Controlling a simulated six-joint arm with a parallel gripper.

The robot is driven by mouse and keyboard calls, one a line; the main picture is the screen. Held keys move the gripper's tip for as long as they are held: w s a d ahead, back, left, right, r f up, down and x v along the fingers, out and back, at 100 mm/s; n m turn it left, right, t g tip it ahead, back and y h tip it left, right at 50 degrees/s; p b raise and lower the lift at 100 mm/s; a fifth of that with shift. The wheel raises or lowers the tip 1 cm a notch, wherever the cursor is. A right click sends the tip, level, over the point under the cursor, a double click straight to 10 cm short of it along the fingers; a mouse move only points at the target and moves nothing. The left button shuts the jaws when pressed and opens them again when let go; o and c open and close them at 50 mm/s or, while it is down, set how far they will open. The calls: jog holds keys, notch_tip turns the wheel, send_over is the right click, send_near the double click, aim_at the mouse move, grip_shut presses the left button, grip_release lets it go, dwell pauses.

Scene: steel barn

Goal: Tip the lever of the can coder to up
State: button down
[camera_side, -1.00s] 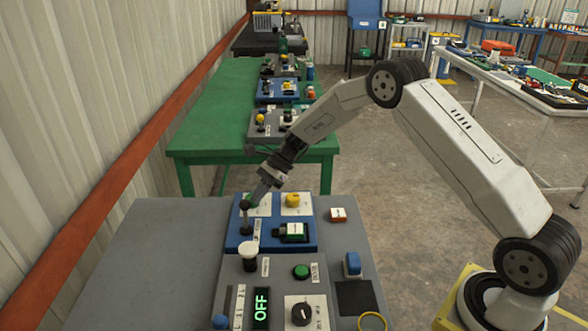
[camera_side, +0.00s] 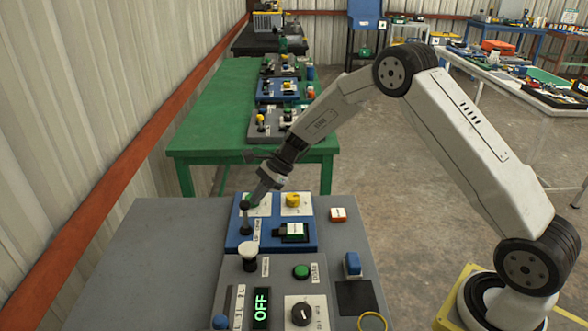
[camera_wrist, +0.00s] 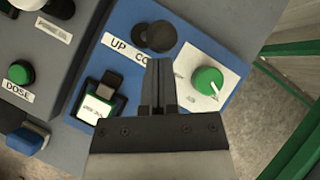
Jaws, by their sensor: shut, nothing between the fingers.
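A lever with a black ball top (camera_side: 245,205) stands on the left part of a blue panel (camera_side: 270,243) and looks close to upright in the side view. In the wrist view its round black head (camera_wrist: 158,36) is just beyond my fingertips, and a label reading "UP" and part of another word lies beside it. My gripper (camera_wrist: 158,65) is shut and empty, with its tips close to the lever; whether they touch it I cannot tell. In the side view my gripper (camera_side: 252,198) comes down to the lever's top from the right. The panel's name is not readable.
A green knob (camera_wrist: 208,80) on a white plate and a rocker switch (camera_wrist: 100,95) flank the lever. A yellow knob (camera_side: 292,200) shares the blue panel. In front stands a grey panel with a white-topped lever (camera_side: 249,252) and a lit OFF display (camera_side: 261,308).

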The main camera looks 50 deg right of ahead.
jog(key=shift+s+a+r+t+h, duration=0.2)
jog(key=shift+s+a+t+h, duration=0.1)
jog(key=shift+t+h, duration=0.15)
jog(key=shift+s+a+r+n, duration=0.1)
jog(key=shift+s+a+n, duration=0.1)
jog(key=shift+n, duration=0.1)
jog(key=shift+s+a+r+h, duration=0.15)
jog(key=shift+s+a+h, duration=0.1)
jog(key=shift+s+a, duration=0.25)
jog(key=shift+s+a+t+h, duration=0.45)
jog(key=shift+t+h, duration=0.05)
jog(key=shift+t, duration=0.05)
jog(key=shift+s+a, duration=0.65)
jog(key=shift+r, duration=0.7)
